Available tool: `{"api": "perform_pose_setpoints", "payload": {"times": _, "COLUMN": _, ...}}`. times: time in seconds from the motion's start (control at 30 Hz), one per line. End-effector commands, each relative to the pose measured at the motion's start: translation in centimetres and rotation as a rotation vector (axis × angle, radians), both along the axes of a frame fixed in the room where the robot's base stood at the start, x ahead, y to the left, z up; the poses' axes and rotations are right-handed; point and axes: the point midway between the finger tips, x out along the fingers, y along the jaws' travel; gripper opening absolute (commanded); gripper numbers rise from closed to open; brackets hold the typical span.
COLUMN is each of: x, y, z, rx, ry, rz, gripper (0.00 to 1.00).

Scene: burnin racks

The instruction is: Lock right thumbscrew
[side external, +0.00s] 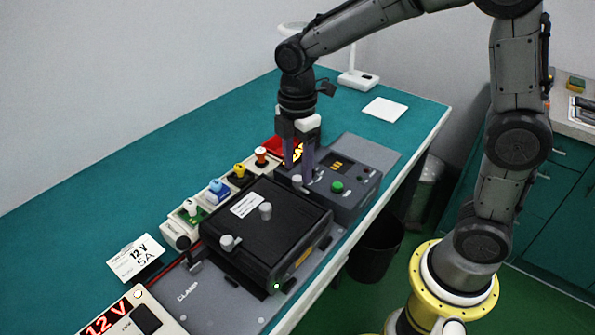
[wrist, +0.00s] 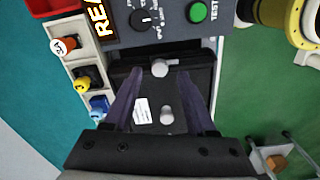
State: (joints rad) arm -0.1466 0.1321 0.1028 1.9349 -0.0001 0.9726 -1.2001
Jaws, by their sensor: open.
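A black box-shaped unit (side external: 285,234) with a white label lies in the grey fixture. Three light grey knobs stand on or beside it. The right thumbscrew (side external: 297,180) is at the unit's end by the test panel; in the wrist view its head (wrist: 160,68) has a short tab pointing right. A plain round knob (side external: 265,211) stands mid-lid, and the left thumbscrew (side external: 228,243) is at the opposite end. My gripper (side external: 299,173) points down over the right thumbscrew. In the wrist view its open fingers (wrist: 160,73) lie on either side of that head, with visible gaps.
A test panel (side external: 350,180) with a green button and dial stands just beyond the right thumbscrew. Trays of coloured plugs (side external: 217,191) line the unit's far side. A black clamp lever (side external: 184,248) stands at left.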

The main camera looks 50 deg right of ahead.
Motion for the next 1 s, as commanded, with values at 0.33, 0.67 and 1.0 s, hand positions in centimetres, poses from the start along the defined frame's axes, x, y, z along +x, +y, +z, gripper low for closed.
{"api": "perform_pose_setpoints", "payload": {"times": 0.33, "x": 0.0, "y": 0.0, "z": -2.5, "rx": 0.000, "ry": 0.001, "rz": 0.000, "gripper": 0.57}}
{"api": "perform_pose_setpoints", "payload": {"times": 0.67, "x": 0.0, "y": 0.0, "z": -2.5, "rx": 0.000, "ry": 0.000, "rz": 0.000, "gripper": 0.37}}
{"api": "perform_pose_setpoints", "payload": {"times": 1.0, "x": 0.0, "y": 0.0, "z": -2.4, "rx": 0.000, "ry": -0.001, "rz": 0.000, "gripper": 0.00}}
